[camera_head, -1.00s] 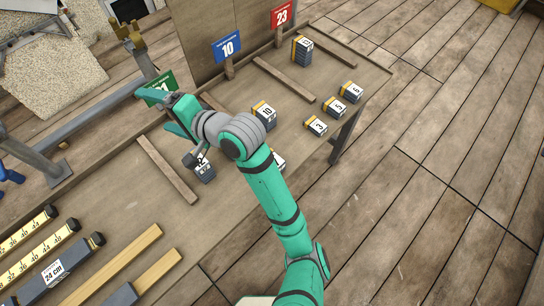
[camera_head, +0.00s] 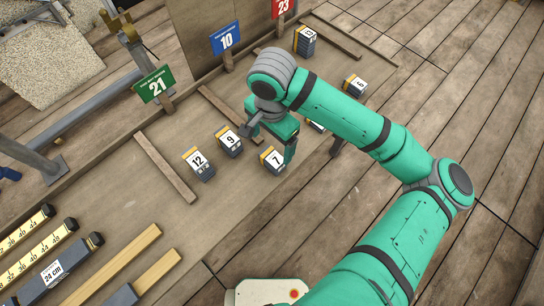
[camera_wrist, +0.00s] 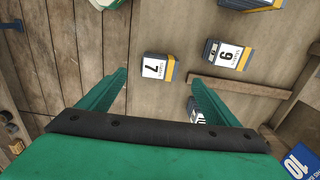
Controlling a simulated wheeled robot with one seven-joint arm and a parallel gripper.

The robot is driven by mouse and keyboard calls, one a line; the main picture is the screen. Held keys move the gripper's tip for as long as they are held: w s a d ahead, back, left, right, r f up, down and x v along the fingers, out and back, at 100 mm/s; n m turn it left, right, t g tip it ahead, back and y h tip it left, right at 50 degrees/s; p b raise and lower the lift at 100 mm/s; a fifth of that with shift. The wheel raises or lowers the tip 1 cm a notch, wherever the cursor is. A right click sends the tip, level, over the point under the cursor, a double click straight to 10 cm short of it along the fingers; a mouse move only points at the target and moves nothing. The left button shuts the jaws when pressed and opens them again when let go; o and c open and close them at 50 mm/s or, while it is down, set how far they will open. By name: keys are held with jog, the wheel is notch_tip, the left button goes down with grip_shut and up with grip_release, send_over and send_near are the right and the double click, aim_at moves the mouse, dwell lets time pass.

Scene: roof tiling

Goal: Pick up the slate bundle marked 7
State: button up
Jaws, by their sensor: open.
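The slate bundle marked 7 (camera_head: 273,160) lies on the wooden bench in the head view, a dark stack with a white label and yellow edge. My gripper (camera_head: 268,138) is over the bench close to it, with one finger just at its right in the picture. In the wrist view the bundle marked 7 (camera_wrist: 157,67) shows in the gap between the fingertips of my open gripper (camera_wrist: 162,76). Nothing is held. The exact height above the bundle cannot be told.
Bundles marked 9 (camera_head: 229,141) and 12 (camera_head: 199,162) stand to the left. Another bundle (camera_head: 355,84) is at the right, and one (camera_head: 305,40) at the back. A wooden batten (camera_head: 165,168) lies left of 12. My arm hides part of the bench's right side.

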aim_at(272, 157)
jog(key=f, duration=1)
jog(key=shift+w+d+f, duration=0.2)
jog(key=shift+f, duration=0.15)
jog(key=c, duration=1.4)
jog(key=shift+o, duration=0.2)
jog(key=shift+r, duration=0.1)
